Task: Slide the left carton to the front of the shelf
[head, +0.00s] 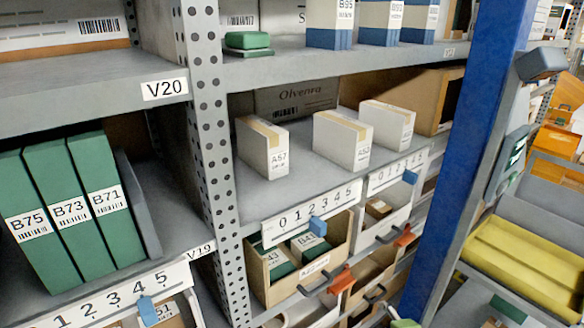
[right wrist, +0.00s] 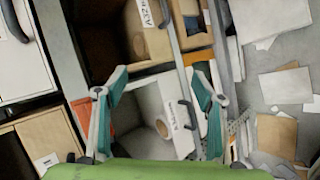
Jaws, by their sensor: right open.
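The left carton (head: 262,147) is a pale upright box with a tan tape strip and a label reading A57. It stands on the middle shelf (head: 300,180), at the left end of a row of three similar cartons, set a little back from the shelf's front edge. My right gripper (right wrist: 160,78) shows in the right wrist view, its two teal fingers apart with nothing held between them. Behind the fingers are bins, not the carton. My left gripper is not in view.
The middle carton (head: 342,138) and right carton (head: 388,122) stand to the right. A dark Olvenra box (head: 296,97) is behind. A perforated post (head: 208,130) rises at the left, a blue upright (head: 470,150) at the right. Green boxes (head: 75,210) fill the left bay.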

